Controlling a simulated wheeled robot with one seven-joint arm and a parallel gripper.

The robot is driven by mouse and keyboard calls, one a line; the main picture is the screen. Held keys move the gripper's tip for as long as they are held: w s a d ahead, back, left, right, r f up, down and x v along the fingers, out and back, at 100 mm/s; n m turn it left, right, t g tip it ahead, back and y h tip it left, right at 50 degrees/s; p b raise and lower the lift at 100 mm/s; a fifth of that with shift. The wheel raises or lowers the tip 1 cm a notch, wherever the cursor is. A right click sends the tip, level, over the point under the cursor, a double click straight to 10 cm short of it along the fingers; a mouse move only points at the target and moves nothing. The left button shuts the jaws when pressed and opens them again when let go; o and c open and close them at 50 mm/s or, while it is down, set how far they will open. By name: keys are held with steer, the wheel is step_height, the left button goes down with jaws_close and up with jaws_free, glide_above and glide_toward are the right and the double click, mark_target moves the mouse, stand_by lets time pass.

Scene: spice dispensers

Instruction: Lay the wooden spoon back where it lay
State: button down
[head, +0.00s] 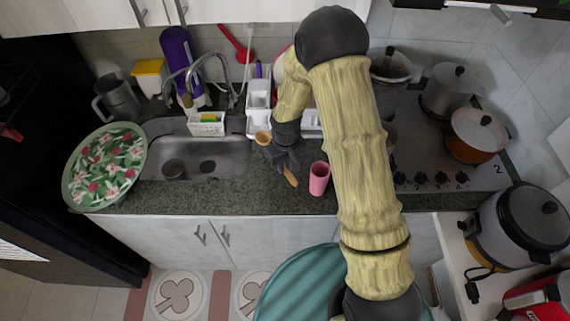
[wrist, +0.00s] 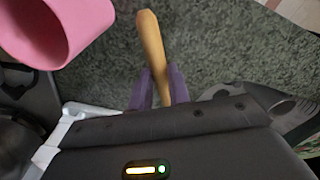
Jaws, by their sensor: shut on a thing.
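The wooden spoon shows its bowl (head: 263,138) just left of my gripper (head: 280,160) and its handle end (head: 291,179) below it in the head view. My gripper is shut on the spoon over the dark green counter between the sink and the pink cup. In the wrist view the spoon's handle (wrist: 152,42) sticks out past the purple fingertips (wrist: 160,88), with the speckled counter (wrist: 225,55) behind it. The bowl is hidden there. I cannot tell whether the spoon touches the counter.
A pink cup (head: 319,178) stands close to the right of the spoon, large in the wrist view (wrist: 55,28). The sink (head: 225,160) is to the left. White spice dispensers (head: 259,98) stand behind. The stove (head: 445,150) with pots is right.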

steer(key=shift+f+b, duration=2)
steer(key=shift+f, duration=0.95)
steer(key=c, duration=1.2)
jaws_free()
steer(key=shift+c, duration=0.2)
steer(key=shift+r, duration=0.15)
step_height(320, 180, up, 17)
steer(key=b, duration=0.2)
steer(key=shift+s+b, duration=0.15)
steer(key=shift+b, duration=0.15)
steer(key=shift+d, duration=0.15)
steer(key=s+d+r+m+t, duration=0.1)
steer(key=s+d+m, duration=0.4)
steer(key=s+d, duration=0.7)
steer(key=shift+s+d+m+t, duration=0.3)
steer(key=shift+s+t, duration=0.4)
steer(key=shift+s, duration=0.25)
